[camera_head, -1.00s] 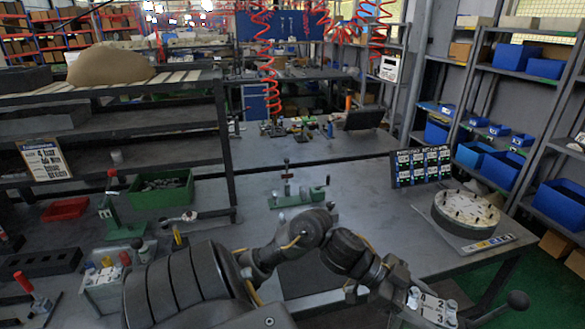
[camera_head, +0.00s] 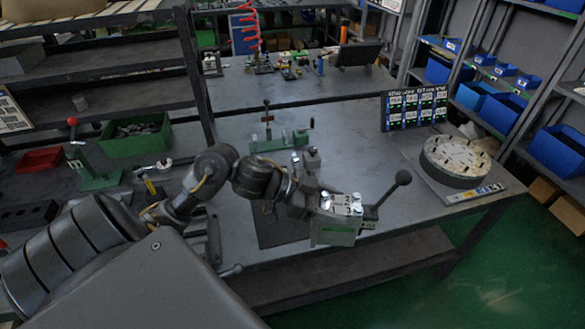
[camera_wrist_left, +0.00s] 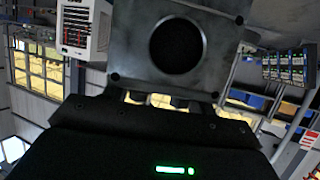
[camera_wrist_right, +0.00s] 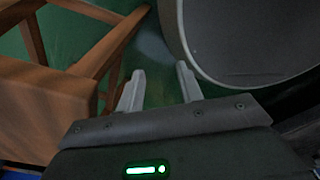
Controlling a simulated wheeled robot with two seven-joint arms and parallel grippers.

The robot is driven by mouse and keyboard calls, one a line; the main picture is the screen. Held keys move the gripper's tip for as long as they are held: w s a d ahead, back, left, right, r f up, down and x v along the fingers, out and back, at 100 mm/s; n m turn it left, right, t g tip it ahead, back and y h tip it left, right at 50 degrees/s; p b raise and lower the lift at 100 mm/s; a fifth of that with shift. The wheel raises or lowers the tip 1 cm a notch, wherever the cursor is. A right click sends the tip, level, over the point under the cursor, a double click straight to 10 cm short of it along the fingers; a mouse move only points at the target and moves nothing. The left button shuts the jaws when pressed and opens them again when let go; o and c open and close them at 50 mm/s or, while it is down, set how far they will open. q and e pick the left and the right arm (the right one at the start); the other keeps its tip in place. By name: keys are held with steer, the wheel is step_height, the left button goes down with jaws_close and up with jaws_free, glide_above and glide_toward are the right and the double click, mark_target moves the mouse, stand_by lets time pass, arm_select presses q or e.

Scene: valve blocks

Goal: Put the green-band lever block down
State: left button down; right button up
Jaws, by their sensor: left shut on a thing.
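The lever block (camera_head: 335,234) is a grey-green metal block with bright bolts and a white numbered plate on top. Its lever ends in a black ball knob (camera_head: 403,177) pointing right. My left gripper (camera_head: 312,205) is shut on the block and holds it near the table's front edge; whether it touches anything below cannot be told. In the left wrist view the block (camera_wrist_left: 125,50) shows a grey face with a round dark hole, and the fingertips are hidden. My right gripper (camera_wrist_right: 158,88) shows only in its wrist view, open and empty above green floor.
A dark flat patch (camera_head: 272,232) lies on the grey table (camera_head: 345,130) beside the block. A green fixture (camera_head: 280,140) stands behind it. A round pale-topped turntable (camera_head: 456,160) and a panel of labelled cards (camera_head: 414,108) are at right. A green bin (camera_head: 135,137) is at left.

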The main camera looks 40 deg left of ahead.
arm_select(q)
steer(key=shift+s+a+r, duration=0.1)
steer(key=shift+a+r, duration=0.1)
steer(key=shift+a, duration=0.15)
steer(key=s+a+n+t+y+p, duration=0.1)
steer(key=s+a+n+t+y, duration=0.1)
steer(key=a+n+y, duration=0.2)
steer(key=s+a+r+n+t+y+p, duration=0.1)
steer(key=s+a+n+t+y+p, duration=0.1)
steer(key=a, duration=0.8)
steer(key=shift+s+a+r+n+t+y, duration=0.15)
steer(key=shift+s+r+n+t+y, duration=0.1)
steer(key=shift+s+n+t+y, duration=0.55)
steer(key=w+f+b, duration=0.4)
steer(key=w+f, duration=0.9)
steer(key=w, duration=0.1)
steer(key=shift+a+n, duration=0.3)
steer(key=shift+a, duration=0.15)
steer(key=shift+c, duration=2.4)
jaws_free()
steer(key=shift+s+f, duration=0.1)
steer(key=shift+s, duration=0.05)
